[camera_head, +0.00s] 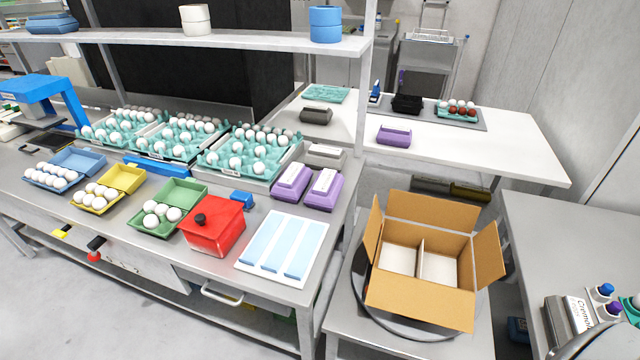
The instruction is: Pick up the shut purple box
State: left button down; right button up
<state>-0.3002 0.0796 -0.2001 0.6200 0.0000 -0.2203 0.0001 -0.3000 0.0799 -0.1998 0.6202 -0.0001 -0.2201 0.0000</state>
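Two shut purple boxes with pale label strips on their lids sit side by side near the right end of the long grey table: the left purple box (291,182) and the right purple box (323,188). Another purple box (394,136), which also looks shut, lies on the white table at the back. Neither of my grippers shows in the head view.
Open blue (64,170), yellow (107,188) and green (168,207) egg boxes stand left of a red box (213,229). A light board with blue strips (284,248) lies in front of the purple boxes. A grey carton (325,155) is behind them. An open cardboard box (420,291) stands right.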

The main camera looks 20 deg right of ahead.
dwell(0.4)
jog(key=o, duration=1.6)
